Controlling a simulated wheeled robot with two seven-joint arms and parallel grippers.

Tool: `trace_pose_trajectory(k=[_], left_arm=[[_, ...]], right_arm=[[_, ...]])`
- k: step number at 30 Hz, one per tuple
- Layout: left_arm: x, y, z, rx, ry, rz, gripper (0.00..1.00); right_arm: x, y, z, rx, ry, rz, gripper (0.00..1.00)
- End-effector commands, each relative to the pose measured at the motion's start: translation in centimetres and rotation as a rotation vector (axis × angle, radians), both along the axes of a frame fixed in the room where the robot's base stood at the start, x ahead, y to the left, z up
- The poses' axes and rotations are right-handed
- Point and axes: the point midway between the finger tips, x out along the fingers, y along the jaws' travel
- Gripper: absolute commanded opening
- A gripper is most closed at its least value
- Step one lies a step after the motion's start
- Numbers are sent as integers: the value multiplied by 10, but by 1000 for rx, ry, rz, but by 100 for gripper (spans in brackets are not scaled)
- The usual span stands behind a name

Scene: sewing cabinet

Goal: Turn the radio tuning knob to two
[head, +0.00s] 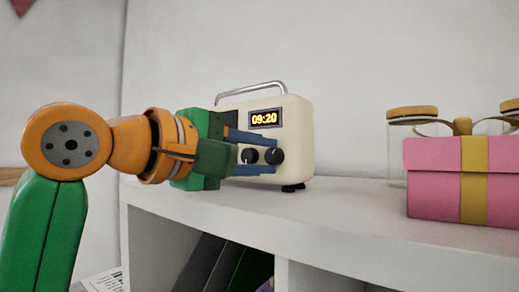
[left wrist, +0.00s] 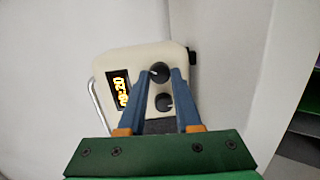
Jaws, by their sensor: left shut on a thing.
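A cream radio (head: 298,130) with a metal handle stands on a white shelf; its display (head: 264,118) reads 09:20. Its front has two dark knobs side by side, a left knob (head: 249,156) and a right knob (head: 274,156). My left gripper (head: 276,156) reaches in from the left with its blue fingers above and below the right knob, shut on it. The left wrist view shows this knob (left wrist: 159,72) between the fingertips, with a pale mark on its face, and the other knob (left wrist: 164,102) nearer the palm. No numbers around the knobs can be read.
The white shelf top (head: 350,198) is clear between the radio and a pink gift box (head: 435,180) with a yellow ribbon at the right. Books (head: 222,266) stand in the compartment below. A plain wall is behind the radio.

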Motion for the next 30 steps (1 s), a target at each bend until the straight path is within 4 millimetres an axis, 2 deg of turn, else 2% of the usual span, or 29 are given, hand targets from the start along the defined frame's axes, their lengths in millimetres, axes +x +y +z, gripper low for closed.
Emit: trace_pose_trajectory(k=[18,30], left_arm=[[-1,-2,2,465,-339,0,0],[-2,-2,2,685,-499,1,0]], right_arm=[[0,2,15,3,0,-1,0],[0,2,18,3,0,-1,0]])
